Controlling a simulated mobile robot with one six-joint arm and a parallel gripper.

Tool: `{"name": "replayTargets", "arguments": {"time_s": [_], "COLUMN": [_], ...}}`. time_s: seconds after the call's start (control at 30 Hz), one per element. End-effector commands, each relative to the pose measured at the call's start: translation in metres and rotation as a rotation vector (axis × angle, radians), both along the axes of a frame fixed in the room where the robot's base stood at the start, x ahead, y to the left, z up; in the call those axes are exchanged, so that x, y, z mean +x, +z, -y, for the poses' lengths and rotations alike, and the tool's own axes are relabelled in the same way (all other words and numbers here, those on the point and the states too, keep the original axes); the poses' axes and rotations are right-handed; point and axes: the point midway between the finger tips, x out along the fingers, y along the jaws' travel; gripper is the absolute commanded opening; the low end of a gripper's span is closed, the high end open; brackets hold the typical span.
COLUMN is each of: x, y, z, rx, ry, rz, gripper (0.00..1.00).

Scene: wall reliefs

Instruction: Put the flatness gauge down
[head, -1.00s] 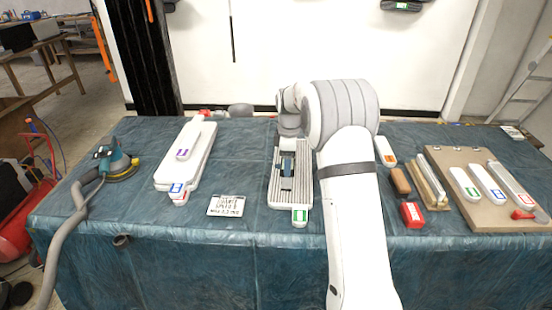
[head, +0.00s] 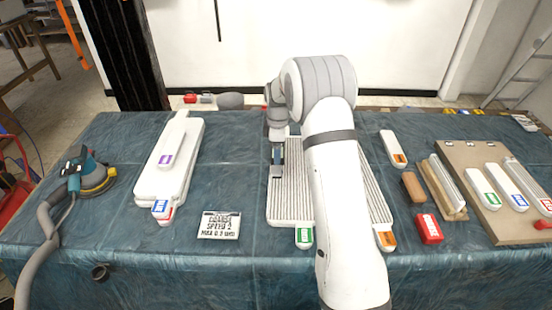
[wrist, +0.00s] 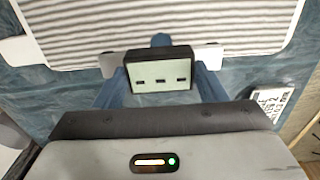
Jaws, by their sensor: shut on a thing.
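My gripper (head: 277,155) is shut on the flatness gauge (wrist: 162,78), a small box with a dark frame, a pale face and three dark slots. Its blue fingers (wrist: 163,88) grip the box's two sides in the wrist view. A light bar shows behind the box on both sides. In the head view the gauge (head: 276,173) is a small pale piece under the fingers, at the upper left edge of a ribbed white panel (head: 290,195). I cannot tell whether it touches the panel or the cloth. My arm hides the panel's middle.
A plain white relief (head: 150,185) and a sander (head: 88,175) lie to the left. A small lettered plate (head: 219,225) lies left of the panel. A brown block (head: 413,187), a red box (head: 429,229) and a board (head: 490,225) are right.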

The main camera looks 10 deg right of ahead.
Motion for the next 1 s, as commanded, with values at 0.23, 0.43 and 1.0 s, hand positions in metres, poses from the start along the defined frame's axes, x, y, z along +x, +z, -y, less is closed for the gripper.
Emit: {"name": "replayTargets", "arguments": {"time_s": [0.23,0.43,1.0], "x": [0.000,0.000,0.000], "y": [-0.024,-0.041,-0.044], "z": [-0.001,-0.002,-0.003], "rx": [0.000,0.000,0.000], "ry": [0.002,0.003,0.004], "rz": [-0.002,0.001,0.001], "gripper": [0.39,0.39,0.87]}}
